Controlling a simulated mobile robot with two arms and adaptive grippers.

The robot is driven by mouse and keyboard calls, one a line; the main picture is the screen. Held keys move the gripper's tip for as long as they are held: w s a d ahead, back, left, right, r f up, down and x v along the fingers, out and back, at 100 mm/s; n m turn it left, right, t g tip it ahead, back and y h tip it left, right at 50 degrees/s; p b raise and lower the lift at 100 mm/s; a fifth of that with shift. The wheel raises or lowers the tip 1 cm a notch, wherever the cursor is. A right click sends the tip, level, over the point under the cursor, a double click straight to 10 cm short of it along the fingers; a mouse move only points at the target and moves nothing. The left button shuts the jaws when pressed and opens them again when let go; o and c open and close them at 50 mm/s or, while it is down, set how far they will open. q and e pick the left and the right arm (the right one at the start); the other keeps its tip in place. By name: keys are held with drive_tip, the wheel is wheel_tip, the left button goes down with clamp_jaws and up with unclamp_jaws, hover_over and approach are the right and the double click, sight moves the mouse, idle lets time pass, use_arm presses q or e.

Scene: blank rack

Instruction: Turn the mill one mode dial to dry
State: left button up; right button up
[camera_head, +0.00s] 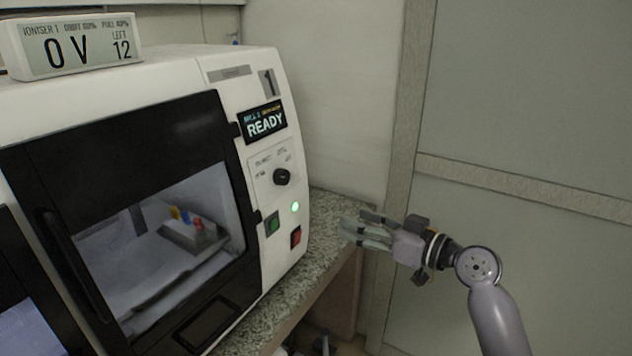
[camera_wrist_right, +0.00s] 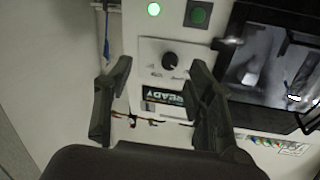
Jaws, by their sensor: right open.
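The white mill with the number 1 has a black round mode dial (camera_head: 282,177) on a pale label plate on its front right panel. In the right wrist view the dial (camera_wrist_right: 170,60) shows upside down, ahead of and between my fingers. The label words are too small to read. The display (camera_head: 265,122) above the dial reads READY. My right gripper (camera_head: 352,230) is open and empty, to the right of the panel and lower than the dial, apart from it. In the right wrist view its two fingers (camera_wrist_right: 158,100) are spread wide. My left gripper is not in view.
Below the dial are a lit green lamp (camera_head: 295,207), a green button (camera_head: 272,223) and a red switch (camera_head: 296,237). The mill's windowed door (camera_head: 130,130) is closed. An ioniser display (camera_head: 75,45) stands on top. The speckled counter (camera_head: 330,225) ends right of the mill.

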wheel_tip(320, 180, up, 4)
drive_tip(key=s+n+y, duration=0.1)
drive_tip(key=n, duration=0.1)
drive_tip(key=p, duration=0.2)
approach(286, 179)
drive_tip(key=p+x, duration=0.1)
drive_tip(key=x, duration=0.6)
drive_tip(key=shift+w+a+r, duration=0.1)
drive_tip(key=shift+w+a, duration=0.1)
drive_tip(key=shift+a, duration=0.05)
drive_tip(key=shift+w+a+p, duration=0.3)
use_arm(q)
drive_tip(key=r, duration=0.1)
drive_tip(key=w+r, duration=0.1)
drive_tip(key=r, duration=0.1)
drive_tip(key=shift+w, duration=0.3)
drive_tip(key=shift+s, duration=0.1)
use_arm(e)
drive_tip(key=shift+c, duration=0.6)
drive_tip(key=c, duration=1)
drive_tip(key=shift+c, duration=0.2)
